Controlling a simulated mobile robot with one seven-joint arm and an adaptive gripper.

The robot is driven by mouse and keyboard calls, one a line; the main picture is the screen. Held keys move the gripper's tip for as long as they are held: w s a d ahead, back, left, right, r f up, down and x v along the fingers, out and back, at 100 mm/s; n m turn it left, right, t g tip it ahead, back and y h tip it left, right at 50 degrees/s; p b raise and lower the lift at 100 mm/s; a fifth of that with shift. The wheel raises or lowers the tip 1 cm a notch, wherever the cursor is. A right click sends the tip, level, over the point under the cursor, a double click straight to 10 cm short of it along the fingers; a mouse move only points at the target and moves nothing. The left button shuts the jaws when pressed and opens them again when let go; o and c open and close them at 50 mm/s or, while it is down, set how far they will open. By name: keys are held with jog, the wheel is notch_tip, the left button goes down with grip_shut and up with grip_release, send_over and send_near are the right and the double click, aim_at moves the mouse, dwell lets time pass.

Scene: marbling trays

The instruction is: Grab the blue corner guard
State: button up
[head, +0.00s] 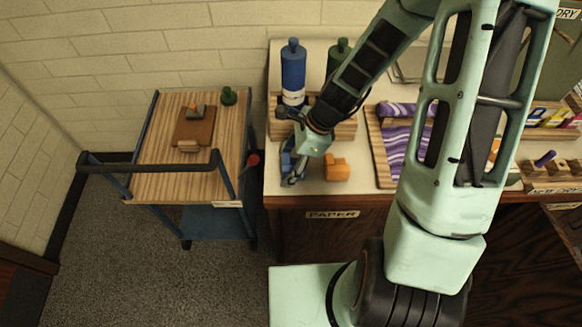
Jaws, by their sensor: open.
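My gripper (291,179) points down over the left end of the counter, below the blue bottle. It is open. A blue piece (287,157), which looks like the blue corner guard, shows right at the gripper. The fingers and wrist hide part of it, and I cannot tell whether they touch it. An orange corner guard (337,169) sits on the counter just right of the gripper, apart from it.
A blue bottle (292,68) and a green bottle (338,55) stand behind in a wooden rack (345,131). A tray with purple marbled paper (386,174) lies to the right. Left, a wood-topped cart (153,180) carries a brown board (194,134) and a small green object (229,96).

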jog(key=c, duration=1.2)
jog(key=shift+o, duration=0.2)
jog(key=shift+r, duration=0.2)
